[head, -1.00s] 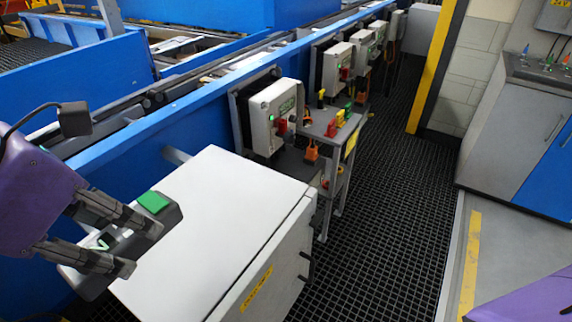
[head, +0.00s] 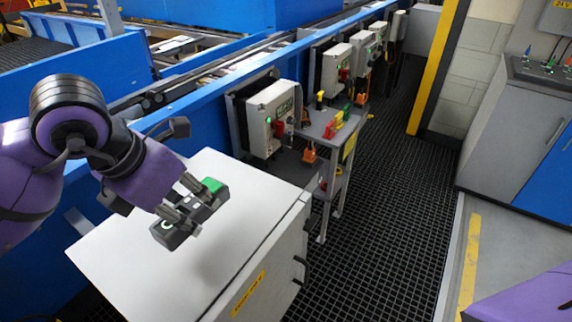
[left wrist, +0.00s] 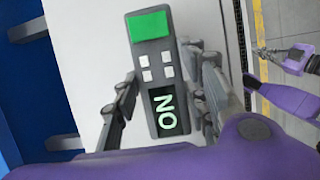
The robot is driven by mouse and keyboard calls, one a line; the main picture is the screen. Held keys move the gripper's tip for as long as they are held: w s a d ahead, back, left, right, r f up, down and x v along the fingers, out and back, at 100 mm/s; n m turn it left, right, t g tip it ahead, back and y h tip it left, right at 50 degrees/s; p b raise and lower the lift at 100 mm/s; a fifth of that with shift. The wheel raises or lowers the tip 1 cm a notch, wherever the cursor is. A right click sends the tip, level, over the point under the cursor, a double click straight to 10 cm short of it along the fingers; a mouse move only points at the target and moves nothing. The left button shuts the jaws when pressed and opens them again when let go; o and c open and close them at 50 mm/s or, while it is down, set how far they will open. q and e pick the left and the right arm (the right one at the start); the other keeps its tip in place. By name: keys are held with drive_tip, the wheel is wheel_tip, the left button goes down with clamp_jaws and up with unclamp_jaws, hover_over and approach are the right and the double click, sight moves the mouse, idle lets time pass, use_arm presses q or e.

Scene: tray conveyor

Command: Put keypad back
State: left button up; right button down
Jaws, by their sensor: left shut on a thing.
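The keypad (head: 176,232) is a dark grey slab with a green block at one end, small white buttons and a dark display with lit letters. It also shows in the left wrist view (left wrist: 152,75), lengthwise between the fingers. My left gripper (head: 186,207) is shut on the keypad's sides, near its middle. It holds the keypad over the white cabinet top (head: 120,262), and a faint shadow lies below on the top. My right gripper (left wrist: 268,57) shows small at the right of the left wrist view; its finger opening is unclear.
A grey switch box (head: 270,118) with a green light is mounted on the blue conveyor side. A small grey stand (head: 318,130) with coloured plugs stands behind the cabinet. The cabinet top around the keypad is bare. Black grid floor lies to the right.

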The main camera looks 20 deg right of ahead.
sight(198, 217)
use_arm(q)
drive_tip(key=shift+w+d+f, duration=0.45)
drive_tip(key=shift+w+f, duration=0.05)
drive_tip(key=shift+f, duration=0.25)
drive_tip(key=shift+w+f, duration=0.15)
drive_tip(key=shift+f, duration=1.5)
drive_tip(key=shift+d, duration=0.1)
drive_tip(key=shift+f, duration=0.15)
drive_tip(key=o, duration=1.5)
drive_tip(key=shift+c, duration=0.2)
drive_tip(key=shift+r, duration=0.2)
drive_tip(key=v, duration=1.2)
